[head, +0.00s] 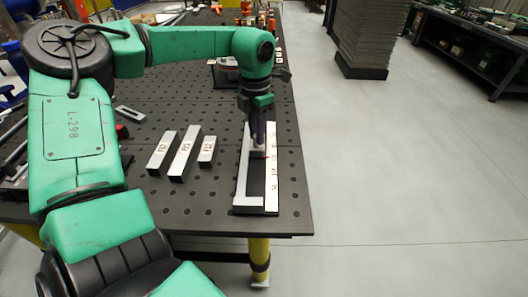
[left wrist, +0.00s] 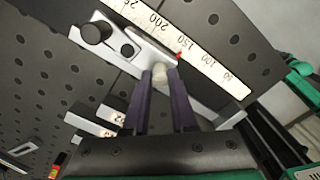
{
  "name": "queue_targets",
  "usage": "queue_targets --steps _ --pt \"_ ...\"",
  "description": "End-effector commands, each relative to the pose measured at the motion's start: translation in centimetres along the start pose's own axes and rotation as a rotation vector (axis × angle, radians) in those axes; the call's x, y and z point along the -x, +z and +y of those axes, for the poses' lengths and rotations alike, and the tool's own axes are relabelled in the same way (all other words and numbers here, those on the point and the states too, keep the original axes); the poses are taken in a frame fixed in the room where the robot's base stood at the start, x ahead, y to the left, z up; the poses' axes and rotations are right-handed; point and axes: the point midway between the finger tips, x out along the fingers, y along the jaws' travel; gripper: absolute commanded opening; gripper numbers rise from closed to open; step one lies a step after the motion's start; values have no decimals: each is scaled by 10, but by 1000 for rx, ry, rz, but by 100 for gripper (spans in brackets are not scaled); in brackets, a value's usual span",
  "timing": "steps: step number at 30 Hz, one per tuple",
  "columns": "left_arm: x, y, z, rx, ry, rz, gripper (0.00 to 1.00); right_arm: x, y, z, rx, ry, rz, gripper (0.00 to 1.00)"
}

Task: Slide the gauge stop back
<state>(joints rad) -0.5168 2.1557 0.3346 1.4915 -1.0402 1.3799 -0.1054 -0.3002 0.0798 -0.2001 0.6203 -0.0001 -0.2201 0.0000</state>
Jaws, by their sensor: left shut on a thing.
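The gauge (head: 271,185) lies lengthwise near the right edge of the perforated table, with a silver rail on its left and a white numbered scale on its right. Its stop (head: 258,153) sits between them, partly hidden by my left gripper (head: 257,143). In the left wrist view, the gripper's two dark purple fingers (left wrist: 161,78) are shut on a pale round post (left wrist: 159,71) at the stop. A red pointer (left wrist: 179,56) is beside the scale (left wrist: 190,47), between 150 and 100. My right gripper is not in view.
Three labelled silver bars (head: 184,153) stand left of the gauge on the dark table (head: 225,202). A black knob (left wrist: 97,32) is on the gauge's metal part. Orange-tipped items (head: 271,24) are at the table's far end.

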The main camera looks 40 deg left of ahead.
Motion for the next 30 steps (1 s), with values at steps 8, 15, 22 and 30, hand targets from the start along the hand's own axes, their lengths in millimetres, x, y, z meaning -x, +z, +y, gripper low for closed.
queue_targets --steps 8,15,22,30 --pt "0 1 1 0 1 -1 0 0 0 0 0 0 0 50" --pt "0 7 9 1 1 2 0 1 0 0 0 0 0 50" --pt "0 16 20 1 2 2 0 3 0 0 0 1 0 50" --pt "0 20 24 0 1 -1 0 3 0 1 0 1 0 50"
